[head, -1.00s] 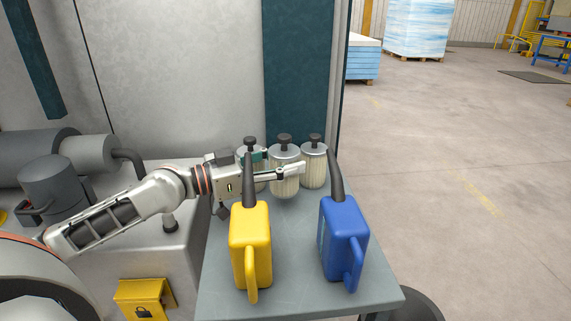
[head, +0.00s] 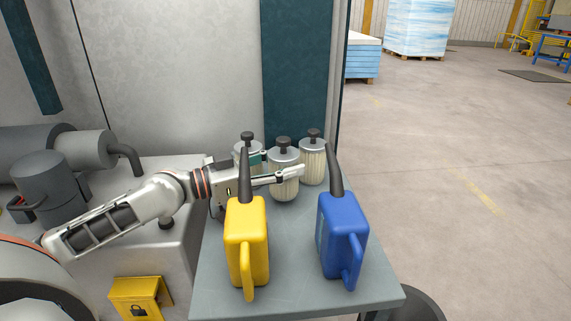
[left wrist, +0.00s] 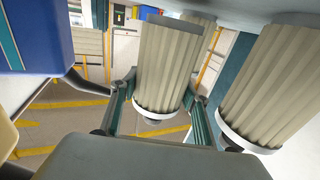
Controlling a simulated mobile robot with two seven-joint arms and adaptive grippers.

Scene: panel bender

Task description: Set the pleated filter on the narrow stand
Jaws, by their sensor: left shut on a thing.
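Several pleated filters with cream ribs, grey caps and black knobs stand in the head view at the back of a grey table (head: 220,285). My left gripper (head: 280,172) is shut on the middle pleated filter (head: 285,189), which is upright. In the left wrist view this filter (left wrist: 168,65) sits between the two fingers. Another filter (head: 313,165) is close on its right, and one (head: 241,158) is partly hidden behind my gripper on the left. I cannot tell whether the held filter touches the table. I cannot make out a separate narrow stand. My right gripper is not in view.
A yellow jug (head: 246,245) and a blue jug (head: 343,235) with dark spouts stand on the table in front of the filters. A grey machine wall (head: 180,75) rises behind. Open floor (head: 460,190) lies to the right.

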